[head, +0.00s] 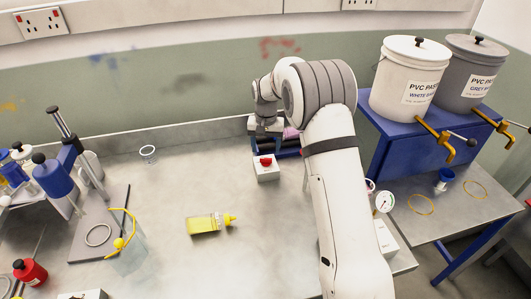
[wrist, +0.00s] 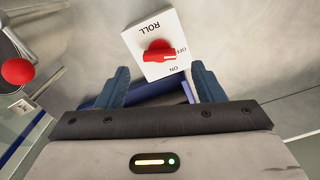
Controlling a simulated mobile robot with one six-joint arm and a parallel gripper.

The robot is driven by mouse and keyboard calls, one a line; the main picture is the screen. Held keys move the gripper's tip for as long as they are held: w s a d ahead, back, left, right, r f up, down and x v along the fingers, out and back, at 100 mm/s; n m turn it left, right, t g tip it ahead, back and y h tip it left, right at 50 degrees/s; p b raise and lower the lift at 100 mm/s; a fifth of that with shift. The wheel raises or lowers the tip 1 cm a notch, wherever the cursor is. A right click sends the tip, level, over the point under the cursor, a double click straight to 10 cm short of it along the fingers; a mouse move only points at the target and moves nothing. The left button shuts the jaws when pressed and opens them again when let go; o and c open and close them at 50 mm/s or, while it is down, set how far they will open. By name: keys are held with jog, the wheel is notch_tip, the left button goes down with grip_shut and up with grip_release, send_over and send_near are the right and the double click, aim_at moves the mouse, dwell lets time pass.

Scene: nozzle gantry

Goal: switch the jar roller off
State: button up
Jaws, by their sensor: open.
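The jar roller (head: 287,145), with dark rollers and a blue frame, stands on the bench beneath my gripper and is partly hidden by my arm. Its white switch box (head: 265,174) sits just in front. In the wrist view the box (wrist: 133,42) reads ROLL, with OFF and ON at its right side. Its red knob (wrist: 158,52) has a pale mark pointing right, near both labels; I cannot tell which it is set to. My gripper (wrist: 161,74) is open and empty, its blue fingers spread either side of the box's near edge. It also shows in the head view (head: 265,127).
A yellow bottle (head: 208,224) lies on the bench left of my arm. A small clear cup (head: 148,154) stands at the back. Paste buckets (head: 408,80) stand right. Bench around the box's left is clear.

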aim_at(266, 161)
jog(key=shift+f+p, duration=0.35)
jog(key=shift+f, duration=1.9)
jog(key=shift+c, duration=0.3)
